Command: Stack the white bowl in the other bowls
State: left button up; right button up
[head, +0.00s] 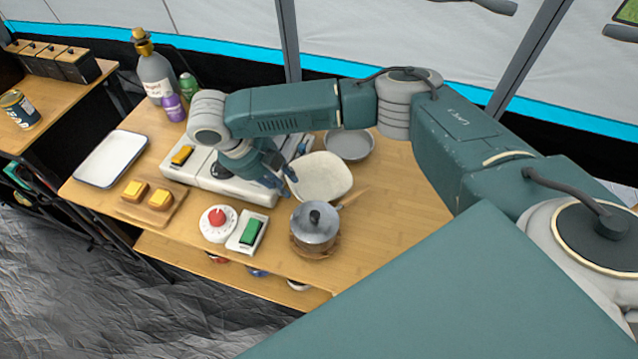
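The white bowl (322,180) is on the wooden table, right of the white cooker unit and behind the pot. A grey bowl (351,147) sits just behind it, partly hidden by my arm. I cannot tell whether the grey one is a single bowl or several nested. My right gripper (283,178) points down at the left rim of the white bowl. Its fingers overlap that rim in the head view; whether they are closed on it is too small to tell. My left gripper is not in view.
A lidded pot (314,226) stands in front of the white bowl, its handle pointing right. The white cooker unit (222,178), a red-knob timer (217,223) and a green-topped box (249,233) are to the left. The table's right part (400,205) is clear.

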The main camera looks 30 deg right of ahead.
aim_at(292, 189)
jog(key=p+x, duration=0.1)
jog(key=x, duration=0.4)
jog(key=shift+d+f, duration=0.2)
jog(key=shift+f, duration=0.05)
grip_shut()
